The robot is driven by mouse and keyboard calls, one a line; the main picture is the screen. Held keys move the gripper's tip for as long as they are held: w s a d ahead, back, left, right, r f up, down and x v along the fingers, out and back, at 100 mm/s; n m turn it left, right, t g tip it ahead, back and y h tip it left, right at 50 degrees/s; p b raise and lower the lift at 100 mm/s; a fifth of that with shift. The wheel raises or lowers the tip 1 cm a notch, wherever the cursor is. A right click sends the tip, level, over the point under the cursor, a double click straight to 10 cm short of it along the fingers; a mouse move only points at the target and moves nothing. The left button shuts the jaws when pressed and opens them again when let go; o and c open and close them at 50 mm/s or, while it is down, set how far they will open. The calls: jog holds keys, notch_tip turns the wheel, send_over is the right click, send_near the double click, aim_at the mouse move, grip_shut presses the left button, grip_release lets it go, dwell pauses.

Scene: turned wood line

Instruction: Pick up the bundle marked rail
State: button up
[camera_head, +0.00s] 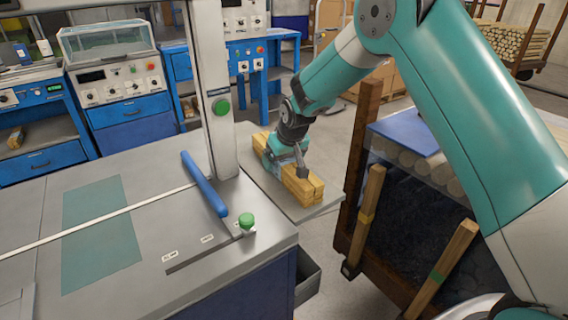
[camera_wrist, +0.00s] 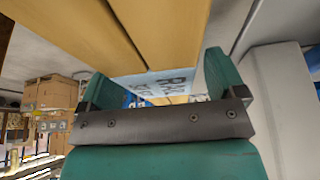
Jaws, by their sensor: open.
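The bundle of squared yellow wood pieces (camera_head: 301,186) lies on a grey side shelf at the end of the bench. In the wrist view the bundle (camera_wrist: 165,35) fills the upper middle, with a pale blue label (camera_wrist: 172,80) whose lettering is partly hidden and seems to begin "RA". My gripper (camera_head: 277,153) is at the bundle in the head view. In the wrist view my gripper (camera_wrist: 155,82) is open, its two teal fingers on either side of the labelled part. I cannot tell whether the fingers touch the wood.
The grey bench (camera_head: 130,270) with a blue-handled lever (camera_head: 204,184) and an upright post (camera_head: 215,110) stands left of the shelf (camera_head: 262,187). A wooden-posted rack of round timber (camera_head: 425,167) stands to the right. Between them is some bare floor (camera_head: 330,240).

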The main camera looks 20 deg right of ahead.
jog(key=shift+c, duration=0.4)
jog(key=c, duration=1.1)
jog(key=shift+c, duration=0.7)
jog(key=shift+r, duration=0.2)
